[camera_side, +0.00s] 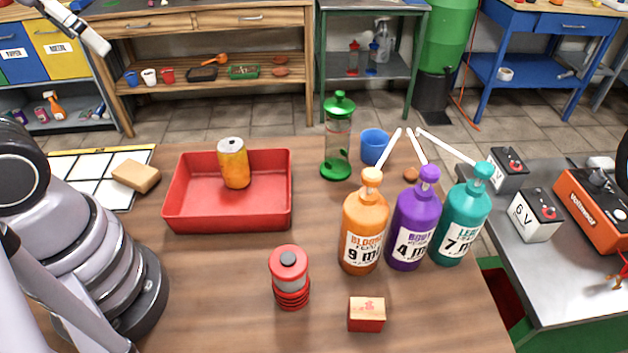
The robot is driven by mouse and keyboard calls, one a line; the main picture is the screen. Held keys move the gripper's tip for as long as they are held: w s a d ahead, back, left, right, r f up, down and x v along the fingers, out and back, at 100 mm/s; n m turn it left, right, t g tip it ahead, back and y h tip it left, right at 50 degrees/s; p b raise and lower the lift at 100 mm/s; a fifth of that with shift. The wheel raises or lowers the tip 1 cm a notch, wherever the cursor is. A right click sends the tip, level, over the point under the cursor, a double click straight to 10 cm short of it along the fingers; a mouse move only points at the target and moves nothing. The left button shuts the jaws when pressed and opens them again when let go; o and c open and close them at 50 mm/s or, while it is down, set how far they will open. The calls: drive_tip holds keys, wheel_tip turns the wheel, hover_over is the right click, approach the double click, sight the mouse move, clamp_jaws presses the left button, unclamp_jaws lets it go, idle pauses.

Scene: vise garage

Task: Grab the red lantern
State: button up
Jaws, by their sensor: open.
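The red lantern (290,278) stands upright on the wooden table, near the front middle. It has a red top with a dark round knob, a pale grey clear band and a ribbed red base. Nothing touches it. A taller green lantern (338,138) with a clear middle stands farther back. I do not make out my gripper in this view. My arm's base is at the left, and its upper part runs out of the frame.
A red tray (230,213) holds an orange-yellow can (234,163). Orange (364,225), purple (413,222) and teal (463,220) pump bottles stand right of the lantern. A small red-sided box (367,314) is at front right.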

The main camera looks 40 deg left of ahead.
sight(283, 253)
drive_tip(key=w+d+f+n+g+h, duration=0.35)
drive_tip(key=f+n+h, duration=0.2)
drive_tip(key=f, duration=0.45)
drive_tip(key=w+d+f+n+g+h, duration=0.2)
drive_tip(key=w+d+f+n+h, duration=0.25)
drive_tip(key=f, duration=0.65)
drive_tip(key=w+d+f+n+g+h, duration=0.25)
drive_tip(key=f+n+h, duration=0.35)
drive_tip(key=f+h, duration=0.3)
drive_tip(key=shift+g+y, duration=0.4)
drive_tip(key=shift+y, duration=0.2)
drive_tip(key=d, duration=0.2)
drive_tip(key=s+d, duration=0.1)
drive_tip(key=d, duration=0.5)
drive_tip(key=shift+s+d+f, duration=0.15)
drive_tip(key=shift+s+f, duration=0.25)
drive_tip(key=shift+s+d+r, duration=0.1)
drive_tip(key=shift+s+d, duration=0.15)
drive_tip(key=shift+d, duration=0.6)
drive_tip(key=shift+s+d+f, duration=0.1)
drive_tip(key=shift+s+d, duration=0.1)
drive_tip(key=shift+d, duration=0.7)
drive_tip(key=shift+s+d+r, duration=0.1)
drive_tip(key=shift+s+d, duration=0.15)
drive_tip(key=shift+d, duration=0.6)
drive_tip(key=c, duration=1.3)
